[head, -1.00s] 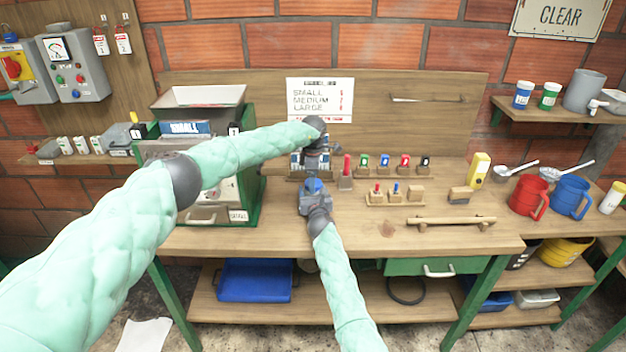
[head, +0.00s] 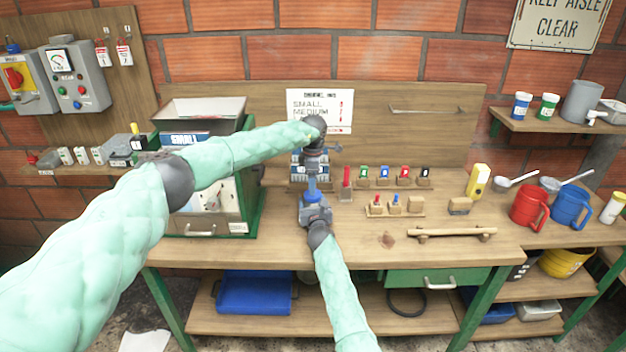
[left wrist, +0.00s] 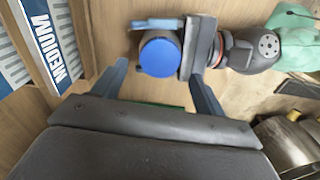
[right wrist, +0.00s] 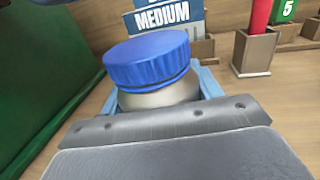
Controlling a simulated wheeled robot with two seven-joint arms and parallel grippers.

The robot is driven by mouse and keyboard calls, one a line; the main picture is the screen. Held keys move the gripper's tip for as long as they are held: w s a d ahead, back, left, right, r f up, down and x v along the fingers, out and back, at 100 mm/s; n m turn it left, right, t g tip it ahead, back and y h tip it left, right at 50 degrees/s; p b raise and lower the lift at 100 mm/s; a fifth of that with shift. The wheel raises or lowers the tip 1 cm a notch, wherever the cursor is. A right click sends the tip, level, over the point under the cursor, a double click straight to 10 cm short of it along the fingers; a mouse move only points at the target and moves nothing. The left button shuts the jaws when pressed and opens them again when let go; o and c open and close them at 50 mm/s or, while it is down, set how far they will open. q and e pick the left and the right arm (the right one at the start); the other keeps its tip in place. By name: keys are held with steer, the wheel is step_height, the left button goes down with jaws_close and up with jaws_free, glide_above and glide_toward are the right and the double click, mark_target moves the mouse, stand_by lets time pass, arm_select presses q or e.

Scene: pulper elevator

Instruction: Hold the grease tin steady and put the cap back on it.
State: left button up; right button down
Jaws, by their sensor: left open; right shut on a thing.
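The grease tin (right wrist: 160,96) is pale metal and stands upright in my right gripper (head: 315,212), which is shut on it just above the bench. The ridged blue cap (right wrist: 148,58) sits on top of the tin and looks about level. Whether it is threaded down I cannot tell. The cap also shows in the left wrist view (left wrist: 160,54), as a round blue disc just beyond the spread fingers. My left gripper (head: 312,180) points down above the cap, open and empty. The right gripper's jaws hide the tin's lower part.
The wooden bench (head: 390,262) holds a green-framed machine (head: 252,180) close on the left. A MEDIUM box (right wrist: 165,16) stands behind the tin. Several coloured tags in wooden blocks (head: 385,180) stand to the right, with a wooden bar handle (head: 450,234) and red mug (head: 528,205) beyond.

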arm_select(q)
steer(key=shift+s+d+f, duration=0.1)
steer(key=shift+f, duration=0.05)
steer(key=shift+d+r+h, duration=0.25)
steer(key=shift+h, duration=0.05)
steer(key=shift+d+r+n, duration=0.1)
steer(key=shift+r+n, duration=0.2)
steer(key=shift+r, duration=0.15)
steer(key=r+n, duration=0.1)
steer(key=n, duration=0.1)
steer(key=r+n, duration=0.1)
steer(key=n, duration=0.1)
steer(key=shift+w, duration=0.2)
steer(key=n, duration=0.4)
steer(key=shift+a+r, duration=0.2)
steer(key=shift+r, duration=0.1)
steer(key=n, duration=0.5)
steer(key=shift+s+a+n, duration=0.1)
steer(key=shift+a+n, duration=0.15)
steer(key=shift+n, duration=0.05)
steer(key=shift+f, duration=0.15)
